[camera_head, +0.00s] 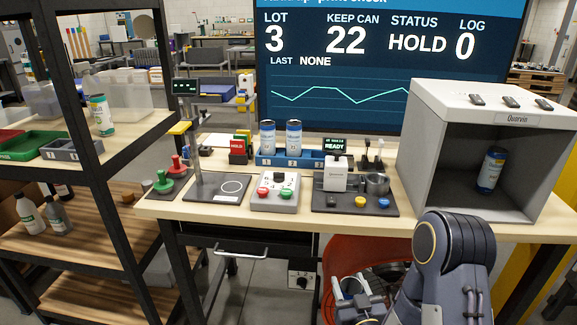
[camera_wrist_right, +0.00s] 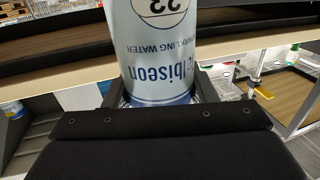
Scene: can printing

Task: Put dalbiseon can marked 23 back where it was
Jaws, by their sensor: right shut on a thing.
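The dalbiseon can marked 23 (camera_wrist_right: 160,55) fills the upper middle of the right wrist view, its label upside down there. My right gripper (camera_wrist_right: 157,95) is shut on it, a finger on each side. In the head view my right gripper (camera_head: 357,298) is low at the bottom, in front of the bench and an orange-red bin (camera_head: 338,250). The can is hard to make out there. Two similar cans (camera_head: 267,138) stand in the blue numbered rack (camera_head: 309,163), whose right slot looks empty. My left gripper is not in view.
Another can (camera_head: 490,170) stands inside the grey Quarvin box (camera_head: 413,150). A button box (camera_head: 275,192) and a READY machine (camera_head: 336,177) crowd the bench. The screen (camera_head: 380,65) reads HOLD.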

